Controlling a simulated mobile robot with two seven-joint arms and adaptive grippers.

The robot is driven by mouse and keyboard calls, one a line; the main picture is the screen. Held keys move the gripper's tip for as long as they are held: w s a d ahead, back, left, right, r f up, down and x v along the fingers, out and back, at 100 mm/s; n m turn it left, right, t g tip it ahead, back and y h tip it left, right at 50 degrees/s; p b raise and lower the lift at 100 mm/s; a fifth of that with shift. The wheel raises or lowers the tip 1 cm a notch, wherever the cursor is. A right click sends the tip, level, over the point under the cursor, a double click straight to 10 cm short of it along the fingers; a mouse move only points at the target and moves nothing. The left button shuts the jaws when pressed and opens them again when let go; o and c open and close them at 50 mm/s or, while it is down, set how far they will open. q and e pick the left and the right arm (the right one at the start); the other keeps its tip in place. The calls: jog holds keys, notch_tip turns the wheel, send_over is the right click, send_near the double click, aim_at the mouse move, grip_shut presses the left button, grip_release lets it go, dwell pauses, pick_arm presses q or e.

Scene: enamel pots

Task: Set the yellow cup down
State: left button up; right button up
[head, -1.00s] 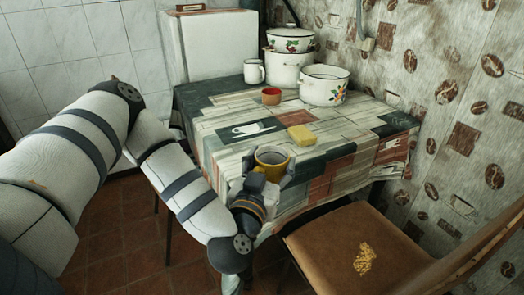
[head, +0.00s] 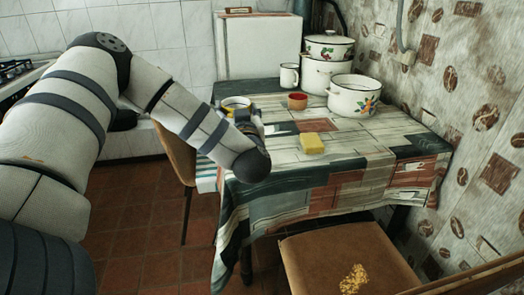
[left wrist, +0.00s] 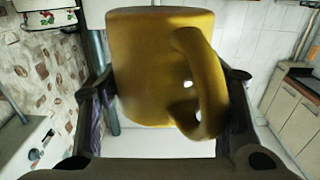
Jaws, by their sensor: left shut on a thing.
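The yellow cup (head: 236,101) is at the left part of the table in the head view, its open rim facing up and partly hidden by my arm. My left gripper (head: 246,116) is shut on it. In the left wrist view the yellow cup (left wrist: 150,65) fills the middle, its handle towards the camera. The fingers of my left gripper (left wrist: 160,105) lie on its two sides. I cannot tell whether the cup's base touches the table (head: 350,150). My right gripper is not in view.
A white mug (head: 289,76), a small red-brown cup (head: 297,101), a yellow sponge (head: 312,143) and a floral enamel pot (head: 353,97) stand on the table. Stacked pots (head: 327,72) stand at the back. A brown chair (head: 335,250) is in front; another (head: 176,150) is at left.

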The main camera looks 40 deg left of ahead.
pick_arm(q)
jog(key=w+a+f+b, duration=0.1)
jog(key=w+f+b, duration=0.1)
jog(key=w+f, duration=0.2)
jog(key=w+a+f+b, duration=0.1)
jog(key=w+f+b, duration=0.1)
jog(key=w+f, duration=0.2)
jog(key=w+a+f+b, duration=0.1)
jog(key=w+f, duration=0.4)
jog(key=shift+a+f+b, duration=0.2)
jog(key=shift+a+b, duration=0.1)
jog(key=shift+b, duration=0.1)
jog(key=shift+w+r, duration=0.1)
jog(key=shift+r, duration=0.1)
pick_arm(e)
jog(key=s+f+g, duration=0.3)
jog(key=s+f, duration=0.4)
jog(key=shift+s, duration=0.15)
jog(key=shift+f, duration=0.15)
pick_arm(q)
jog(key=shift+f, duration=0.55)
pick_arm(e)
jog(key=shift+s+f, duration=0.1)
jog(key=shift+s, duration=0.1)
